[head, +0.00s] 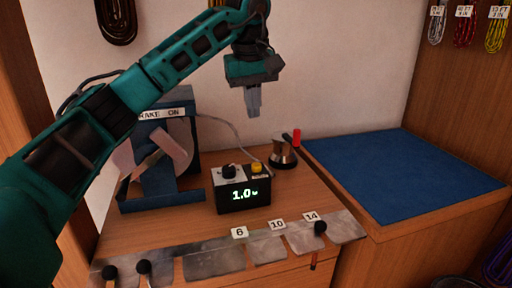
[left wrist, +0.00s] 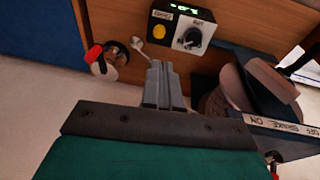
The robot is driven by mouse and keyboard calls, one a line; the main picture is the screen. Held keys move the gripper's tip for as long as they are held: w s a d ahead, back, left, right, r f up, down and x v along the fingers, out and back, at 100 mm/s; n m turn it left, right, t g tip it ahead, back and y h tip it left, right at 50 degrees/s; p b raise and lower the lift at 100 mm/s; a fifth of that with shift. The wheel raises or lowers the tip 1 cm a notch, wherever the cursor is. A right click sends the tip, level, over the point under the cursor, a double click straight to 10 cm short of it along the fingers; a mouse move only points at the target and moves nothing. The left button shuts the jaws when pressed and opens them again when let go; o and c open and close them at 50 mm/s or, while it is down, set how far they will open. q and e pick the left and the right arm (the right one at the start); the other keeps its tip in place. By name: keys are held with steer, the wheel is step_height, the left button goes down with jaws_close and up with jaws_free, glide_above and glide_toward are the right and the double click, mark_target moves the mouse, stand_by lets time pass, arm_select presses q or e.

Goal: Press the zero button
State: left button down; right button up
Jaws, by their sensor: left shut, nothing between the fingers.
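A small black box (head: 243,197) stands on the wooden bench, with a green lit readout that seems to show 1.0. On its grey top are a black knob (head: 229,171) and a yellow button (head: 257,167) with a small label. In the left wrist view the yellow button (left wrist: 159,32) and the knob (left wrist: 192,38) both show; the label is too small to read surely. My left gripper (head: 254,113) is shut and empty, pointing down. It is in the air above the box, apart from the button. My right gripper is not in view.
A blue machine with a "BRAKE ON" sign (head: 163,114) stands left of the box. A metal pot-like item with a red handle (head: 284,152) stands to the right. A steel plate with slots numbered 6, 10, 14 (head: 214,260) lies in front. A blue mat (head: 400,170) is clear.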

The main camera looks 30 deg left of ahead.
mark_target(256, 167)
arm_select(q)
steer(key=b+x, duration=0.1)
steer(key=x, duration=1.3)
steer(key=shift+d+b, duration=0.1)
steer(key=shift+b, duration=0.3)
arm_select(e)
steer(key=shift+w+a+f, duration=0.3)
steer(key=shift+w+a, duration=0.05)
arm_select(q)
steer(key=shift+x, duration=0.9)
steer(key=shift+s+d+f, duration=0.1)
steer(key=shift+s+f, duration=0.05)
steer(key=shift+s, duration=0.1)
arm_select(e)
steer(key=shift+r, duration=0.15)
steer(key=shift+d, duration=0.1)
arm_select(q)
steer(key=shift+p, duration=0.3)
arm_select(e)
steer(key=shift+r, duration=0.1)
